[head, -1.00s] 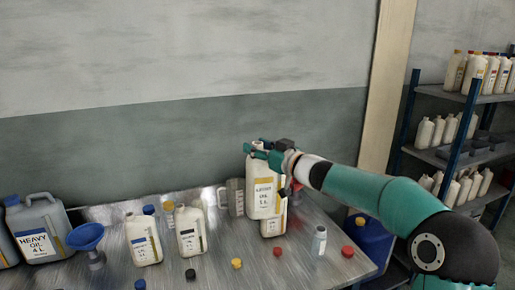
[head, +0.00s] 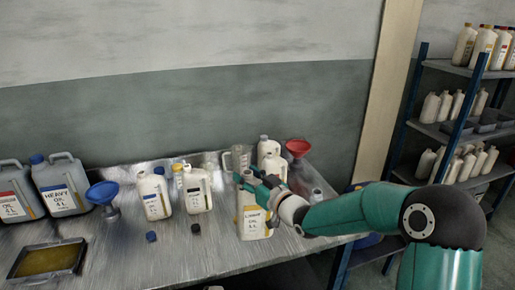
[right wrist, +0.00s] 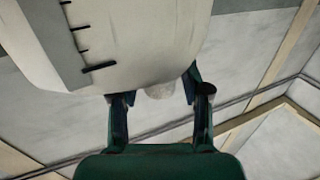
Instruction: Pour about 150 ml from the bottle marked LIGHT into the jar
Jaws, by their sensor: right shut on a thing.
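My right gripper (head: 262,190) is shut on a cream bottle (head: 253,218) with a yellow label, gripping its upper part. The label ends in "OIL"; its first word is too small to read surely. The bottle is near upright at the front right of the table; I cannot tell whether its base touches the table. In the right wrist view the bottle (right wrist: 125,40) fills the top, between and beyond the fingers (right wrist: 160,110). A clear jug-like jar (head: 236,158) with a handle stands behind, at the back of the table. My left gripper is not in view.
Two cream bottles (head: 270,155) and a red funnel (head: 298,148) stand at the back right. Two more labelled bottles (head: 155,197), a blue funnel (head: 103,194), grey canisters (head: 60,185) and a tray of oil (head: 47,261) are to the left. The front middle is mostly clear.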

